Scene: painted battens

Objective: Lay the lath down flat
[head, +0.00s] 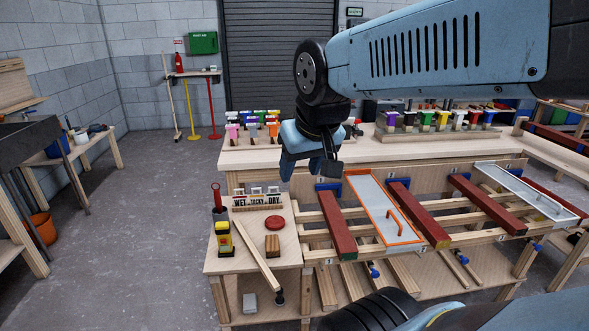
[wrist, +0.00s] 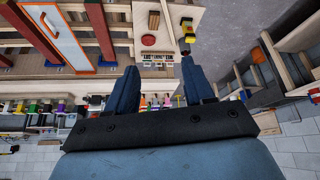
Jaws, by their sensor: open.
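A pale wooden strip (head: 258,248), which I take for the lath, slants across the small side bench (head: 222,262) in the head view.
To the right, red battens (head: 337,226) and an orange-edged white panel (head: 378,205) lie on a rack. Open floor (head: 150,220) is at the left.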

